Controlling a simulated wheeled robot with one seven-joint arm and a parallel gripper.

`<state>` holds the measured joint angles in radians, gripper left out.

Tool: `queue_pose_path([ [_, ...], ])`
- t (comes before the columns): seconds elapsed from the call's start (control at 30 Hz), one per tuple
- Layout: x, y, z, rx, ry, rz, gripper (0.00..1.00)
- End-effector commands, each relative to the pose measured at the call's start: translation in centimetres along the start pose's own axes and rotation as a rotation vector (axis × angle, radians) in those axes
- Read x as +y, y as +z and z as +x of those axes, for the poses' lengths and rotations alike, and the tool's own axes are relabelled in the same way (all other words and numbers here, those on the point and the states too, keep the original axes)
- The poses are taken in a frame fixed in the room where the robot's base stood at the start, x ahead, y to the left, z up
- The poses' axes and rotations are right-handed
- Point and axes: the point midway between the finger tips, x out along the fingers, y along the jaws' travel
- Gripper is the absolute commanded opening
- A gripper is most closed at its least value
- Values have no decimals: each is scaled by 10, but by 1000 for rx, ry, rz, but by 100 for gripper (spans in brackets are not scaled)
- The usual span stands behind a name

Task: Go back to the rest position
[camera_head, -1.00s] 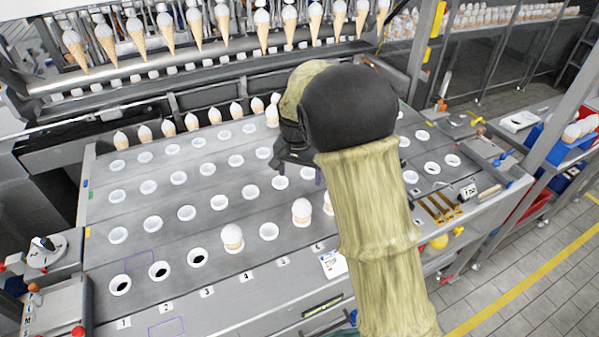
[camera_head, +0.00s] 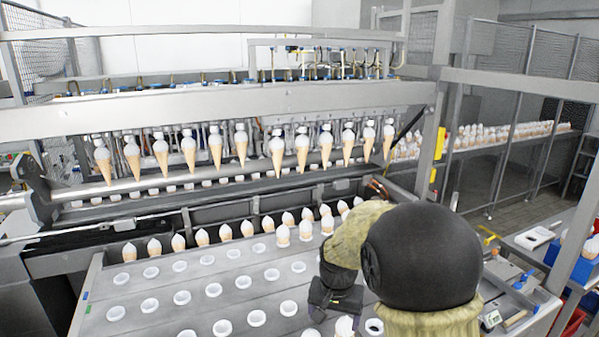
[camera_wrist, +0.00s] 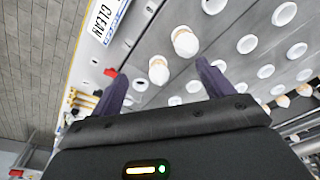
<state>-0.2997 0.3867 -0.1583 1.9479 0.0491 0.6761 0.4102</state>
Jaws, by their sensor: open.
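My gripper (camera_wrist: 162,90) is open in the wrist view, with its two dark fingers apart and nothing between them. In the head view my gripper (camera_head: 335,308) hangs over the right part of the grey holed table (camera_head: 130,318), partly hidden by my covered arm. The wrist view shows two cones with white tops, one cone (camera_wrist: 185,41) and another cone (camera_wrist: 158,70), standing in the table beyond the fingertips. Several empty white cups (camera_head: 213,290) line the table.
A row of cones (camera_head: 216,150) hangs from the machine's bar across the back. Several cones (camera_head: 202,238) stand along the table's far edge. A blue crate (camera_head: 562,258) is at the right, near a metal post. More cones line a conveyor (camera_head: 540,130) at the back right.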

Motion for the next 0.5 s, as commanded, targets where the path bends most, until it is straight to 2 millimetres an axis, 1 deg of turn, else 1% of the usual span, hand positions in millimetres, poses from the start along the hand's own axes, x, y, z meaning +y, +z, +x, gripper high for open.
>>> queue_pose_path([
  [0.03, 18, 12, -5, 6, -9, -18, 80],
  [0.17, 52, 46, -11, 27, -23, -95, 80],
  [0.3, 86, 86, -16, 56, -29, -178, 80],
  [0.4, 104, 114, -17, 75, -26, -234, 80],
  [0.5, 114, 131, -16, 88, -22, -273, 80],
])
